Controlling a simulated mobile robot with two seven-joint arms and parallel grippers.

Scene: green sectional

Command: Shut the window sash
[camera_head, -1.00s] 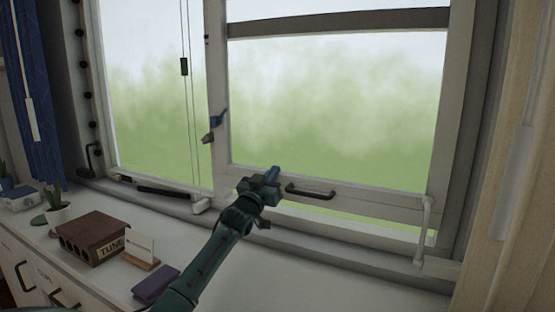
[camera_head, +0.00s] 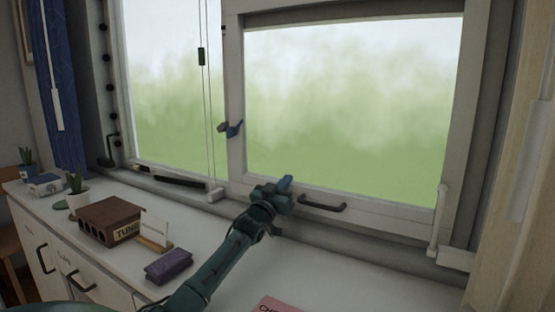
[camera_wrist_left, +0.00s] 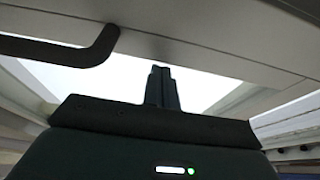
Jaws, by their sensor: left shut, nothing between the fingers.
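The window sash (camera_head: 400,205) is the white-framed right pane. Its bottom rail is down at the sill, and I see no bright gap under it in the head view. A dark handle (camera_head: 323,202) is on the rail and also shows in the left wrist view (camera_wrist_left: 70,48). My left gripper (camera_head: 285,184) is shut and empty, at the rail just left of the handle. In the left wrist view its closed fingers (camera_wrist_left: 162,88) point up toward the rail; contact is unclear. My right gripper is out of view.
On the white counter at left are a brown brick-like box (camera_head: 110,220), a card on a stand (camera_head: 154,233), a purple block (camera_head: 168,265) and potted plants (camera_head: 77,191). A pink item (camera_head: 277,305) lies at the front. A white stay (camera_head: 439,215) stands at the sash's right.

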